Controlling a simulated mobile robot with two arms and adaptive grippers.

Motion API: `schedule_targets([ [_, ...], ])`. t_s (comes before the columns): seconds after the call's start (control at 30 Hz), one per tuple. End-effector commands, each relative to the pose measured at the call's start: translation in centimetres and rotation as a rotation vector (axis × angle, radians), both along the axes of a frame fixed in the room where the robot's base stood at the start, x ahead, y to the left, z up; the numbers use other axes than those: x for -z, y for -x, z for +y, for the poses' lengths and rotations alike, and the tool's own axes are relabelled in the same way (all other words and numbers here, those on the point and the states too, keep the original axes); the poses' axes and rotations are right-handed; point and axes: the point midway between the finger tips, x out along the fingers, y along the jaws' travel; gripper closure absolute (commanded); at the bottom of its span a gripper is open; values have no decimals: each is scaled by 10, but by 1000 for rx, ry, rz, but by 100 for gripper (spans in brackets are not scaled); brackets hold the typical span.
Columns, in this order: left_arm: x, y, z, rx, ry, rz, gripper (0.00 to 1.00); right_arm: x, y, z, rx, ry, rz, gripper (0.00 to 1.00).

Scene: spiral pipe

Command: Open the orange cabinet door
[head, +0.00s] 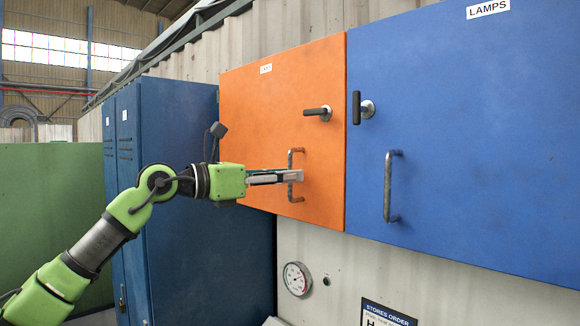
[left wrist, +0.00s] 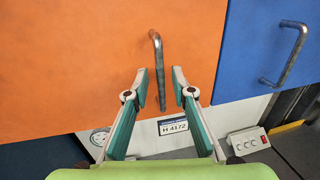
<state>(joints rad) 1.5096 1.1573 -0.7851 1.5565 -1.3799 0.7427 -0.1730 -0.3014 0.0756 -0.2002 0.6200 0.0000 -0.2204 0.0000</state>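The orange cabinet door (head: 250,110) is mounted on the wall and looks shut. It has a grey vertical bar handle (head: 291,159) low on its right side and a black lever (head: 316,111) above it, lying horizontal. My left gripper (head: 298,176) is at the bar handle in the head view. In the left wrist view the open fingers of my left gripper (left wrist: 160,76) stand on either side of the bar handle (left wrist: 157,50), with gaps visible. Whether a finger touches it, I cannot tell. My right gripper is not in view.
A blue door (head: 480,150) marked LAMPS adjoins on the right, with its own handle (head: 388,187) and an upright lever (head: 356,107). A tall blue locker (head: 190,250) stands left, near my left arm. A gauge (head: 296,278) is below; a switch box (left wrist: 248,140) shows lower right.

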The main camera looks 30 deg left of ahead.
Motion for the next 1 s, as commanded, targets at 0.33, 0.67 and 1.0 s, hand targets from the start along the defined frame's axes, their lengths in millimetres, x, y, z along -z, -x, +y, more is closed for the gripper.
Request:
schedule_targets([
  [0.33,1,-10,-6,0,0,0,77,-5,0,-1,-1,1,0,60],
  [0.67,1,-10,-6,0,0,0,100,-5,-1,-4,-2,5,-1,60],
  [1.0,1,3,1,39,2,1,100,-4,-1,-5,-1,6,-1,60],
])
